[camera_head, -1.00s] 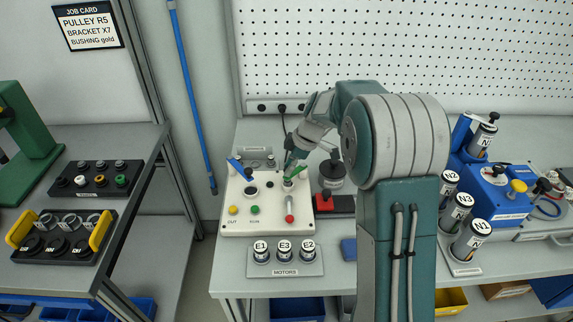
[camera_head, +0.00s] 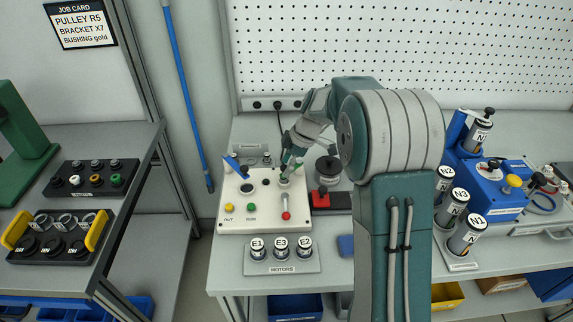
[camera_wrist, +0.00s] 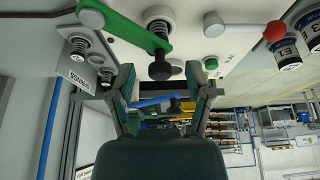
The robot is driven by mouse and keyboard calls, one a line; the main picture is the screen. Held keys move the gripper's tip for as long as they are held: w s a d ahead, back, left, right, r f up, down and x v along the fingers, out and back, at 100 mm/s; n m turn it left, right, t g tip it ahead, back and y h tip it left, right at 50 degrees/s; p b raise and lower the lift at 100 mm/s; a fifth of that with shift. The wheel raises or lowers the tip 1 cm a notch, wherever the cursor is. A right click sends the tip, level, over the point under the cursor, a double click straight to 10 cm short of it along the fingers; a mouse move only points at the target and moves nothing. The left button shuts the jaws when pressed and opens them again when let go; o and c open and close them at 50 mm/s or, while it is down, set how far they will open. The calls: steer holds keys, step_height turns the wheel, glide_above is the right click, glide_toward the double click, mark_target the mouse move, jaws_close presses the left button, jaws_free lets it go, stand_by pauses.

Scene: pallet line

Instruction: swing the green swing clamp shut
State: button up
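The green swing clamp (camera_head: 297,167) is on the right part of a white fixture box (camera_head: 262,217). In the wrist view its green arm (camera_wrist: 124,28) runs from a grey pivot at upper left to a black knob (camera_wrist: 160,69) at its free end. My gripper (camera_head: 286,160) is right over the clamp and partly hides it in the head view. In the wrist view my gripper (camera_wrist: 160,74) is open, its two fingers apart, with the knob showing between the fingertips. I cannot tell if a finger touches it.
A blue clamp (camera_head: 234,165) stands raised at the box's left side, near a dark round socket (camera_head: 247,189). A red-knobbed lever (camera_head: 286,215) and yellow and green buttons are in front. A motor rack (camera_head: 281,267) stands nearer. A black-and-red unit (camera_head: 330,200) is to the right.

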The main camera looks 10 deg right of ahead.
steer(key=v, duration=1.2)
steer(key=shift+w+f, duration=0.1)
steer(key=s+a+r+m+t+h, duration=0.1)
steer(key=s+a+r+m, duration=0.2)
steer(key=s, duration=0.5)
steer(key=s+a+r+m+t+h, duration=0.1)
steer(key=s+r+m+h, duration=0.1)
steer(key=s+r+m, duration=0.45)
steer(key=s+f+m+t, duration=0.1)
steer(key=s+f+m, duration=0.1)
steer(key=s, duration=0.3)
steer(key=s+f+m+t+h, duration=0.1)
steer(key=s+f+m, duration=0.1)
steer(key=s, duration=0.3)
steer(key=s+f+m, duration=0.2)
steer(key=s+f, duration=0.1)
steer(key=s, duration=0.3)
steer(key=shift+a+t, duration=0.3)
steer(key=shift+t, duration=0.1)
